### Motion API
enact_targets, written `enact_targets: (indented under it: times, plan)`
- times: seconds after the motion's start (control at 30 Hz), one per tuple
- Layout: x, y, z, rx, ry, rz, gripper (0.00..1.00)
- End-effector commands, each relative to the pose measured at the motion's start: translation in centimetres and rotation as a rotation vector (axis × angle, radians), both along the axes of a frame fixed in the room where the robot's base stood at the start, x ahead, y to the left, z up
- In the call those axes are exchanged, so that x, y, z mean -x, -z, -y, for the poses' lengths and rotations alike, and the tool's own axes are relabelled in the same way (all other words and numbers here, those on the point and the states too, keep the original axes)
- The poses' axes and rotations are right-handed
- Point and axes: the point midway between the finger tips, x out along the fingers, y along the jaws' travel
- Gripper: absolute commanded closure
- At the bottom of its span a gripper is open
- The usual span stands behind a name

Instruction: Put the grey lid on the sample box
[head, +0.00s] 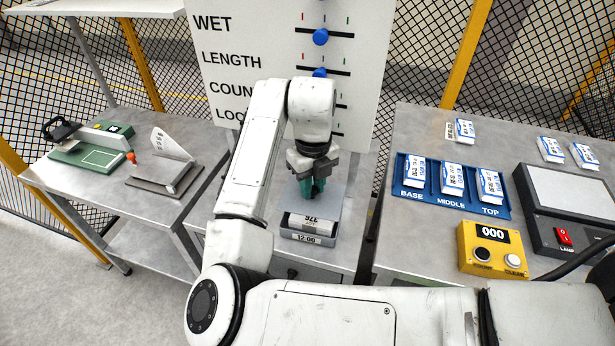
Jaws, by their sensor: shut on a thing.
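The grey sample box (307,238) stands on the middle bench, with a "12:00" label on its front. A white labelled item (308,222) shows in its open front part. The flat grey lid (328,204) is over the rear part of the box. My gripper (312,190) points down with teal fingers shut on the lid near its middle; the grip itself is partly hidden. I cannot tell whether the lid touches the box rim.
A white board (225,60) with sliders stands behind the box. On the right bench are a blue tray (405,192) of packets, a yellow counter (490,235) and a dark lamp panel (568,237). The left bench holds a green device (95,155) and a hinged plate (150,190).

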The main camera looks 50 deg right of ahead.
Motion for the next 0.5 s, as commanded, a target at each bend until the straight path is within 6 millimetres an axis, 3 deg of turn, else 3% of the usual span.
enact_targets:
  times: [0.5]
  plan:
    - [0.0,3.6,0.0,0.0,-0.001,-0.001,1.0]
